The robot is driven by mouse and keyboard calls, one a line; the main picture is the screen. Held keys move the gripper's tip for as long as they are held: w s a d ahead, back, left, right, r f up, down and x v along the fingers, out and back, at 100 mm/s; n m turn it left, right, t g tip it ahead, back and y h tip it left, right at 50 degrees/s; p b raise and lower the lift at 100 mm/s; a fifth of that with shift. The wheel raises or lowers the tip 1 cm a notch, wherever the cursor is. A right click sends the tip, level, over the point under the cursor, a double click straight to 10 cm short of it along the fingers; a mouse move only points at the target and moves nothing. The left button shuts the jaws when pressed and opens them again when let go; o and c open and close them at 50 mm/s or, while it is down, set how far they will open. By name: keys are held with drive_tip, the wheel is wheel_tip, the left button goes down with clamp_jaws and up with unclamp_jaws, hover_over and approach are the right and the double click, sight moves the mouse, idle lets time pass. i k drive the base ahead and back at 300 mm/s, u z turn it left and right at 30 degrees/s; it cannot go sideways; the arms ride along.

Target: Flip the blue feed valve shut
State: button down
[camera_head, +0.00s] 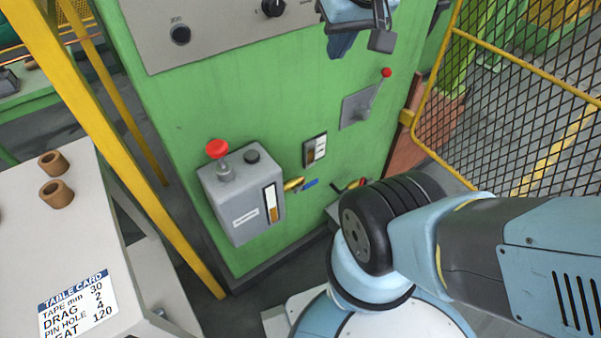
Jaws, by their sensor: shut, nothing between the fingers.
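The blue feed valve has a small brass body (293,184) on the right side of a grey lubricator box. Its blue lever (310,183) points right, roughly in line with the brass body; its exact angle is hard to tell at this size. My gripper (382,40) hangs partly in view at the top edge, shut and empty. It is above and to the right of the blue valve in the picture, well apart from it.
The grey box (230,205) carries a red knob (217,148). A red-tipped lever (386,73) stands on the green panel. A yellow mesh guard (510,100) is at right, a table (60,240) at left.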

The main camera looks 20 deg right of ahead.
sight(314, 182)
drive_tip(key=u, duration=0.9)
drive_tip(key=k, duration=2)
drive_tip(key=z, duration=0.7)
drive_tip(key=k, duration=0.35)
drive_tip(key=z, duration=0.2)
drive_tip(key=i, duration=0.5)
